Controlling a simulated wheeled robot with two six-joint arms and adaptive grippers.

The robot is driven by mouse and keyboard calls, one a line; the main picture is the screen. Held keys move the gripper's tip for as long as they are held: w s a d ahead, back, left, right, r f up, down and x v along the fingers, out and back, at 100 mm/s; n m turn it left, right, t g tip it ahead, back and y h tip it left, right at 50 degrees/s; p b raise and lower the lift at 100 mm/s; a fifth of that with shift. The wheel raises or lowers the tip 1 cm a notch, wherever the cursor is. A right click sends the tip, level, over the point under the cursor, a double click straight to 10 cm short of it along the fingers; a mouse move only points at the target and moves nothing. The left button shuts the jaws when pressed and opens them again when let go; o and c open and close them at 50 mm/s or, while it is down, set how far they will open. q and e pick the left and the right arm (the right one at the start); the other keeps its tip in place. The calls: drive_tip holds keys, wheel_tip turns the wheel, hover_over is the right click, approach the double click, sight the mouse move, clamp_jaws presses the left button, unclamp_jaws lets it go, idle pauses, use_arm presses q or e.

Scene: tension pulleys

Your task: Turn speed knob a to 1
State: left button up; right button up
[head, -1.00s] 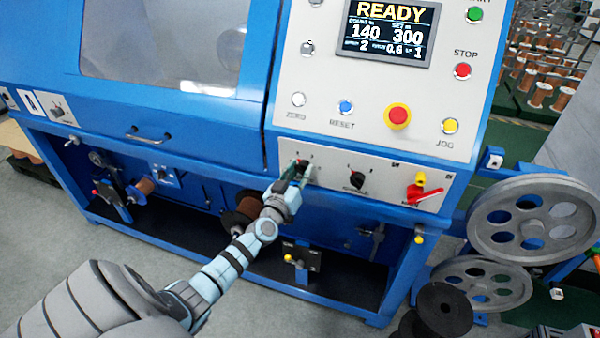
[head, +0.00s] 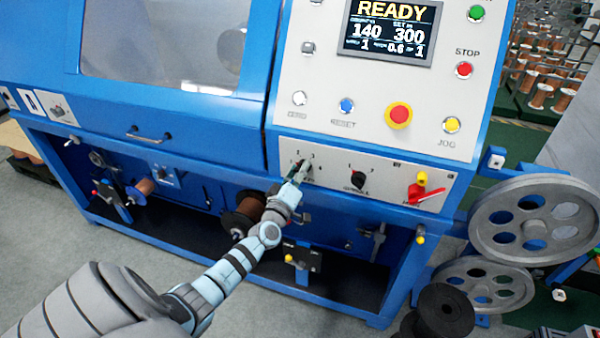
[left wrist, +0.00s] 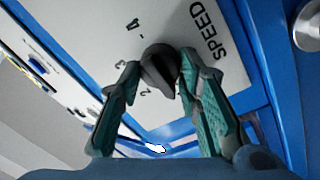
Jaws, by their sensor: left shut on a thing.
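My left gripper (head: 299,172) reaches the light panel (head: 330,177) on the blue machine's front and is shut on the left knob there. In the left wrist view the dark round knob (left wrist: 160,68) sits between the two teal-padded fingers of the gripper (left wrist: 160,75). The word SPEED and several scale numbers are printed around it. In the head view the fingers mostly hide this knob. The display (head: 390,32) reads READY, 140 and 300, with a small 1 at the lower left. My right gripper is not in view.
A second black knob (head: 358,179) is right of the gripper, then a red handle (head: 425,192) with a yellow part. Above are a red emergency button (head: 398,115) and a blue reset button (head: 346,105). Large grey pulleys (head: 535,222) stand at the right.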

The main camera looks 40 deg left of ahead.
use_arm(q)
drive_tip(key=shift+f, duration=0.1)
idle(0.4)
drive_tip(key=o, duration=1.1)
drive_tip(key=shift+o, duration=0.2)
drive_tip(key=shift+s, duration=0.1)
drive_tip(key=v, duration=1.2)
drive_tip(key=shift+d, duration=0.1)
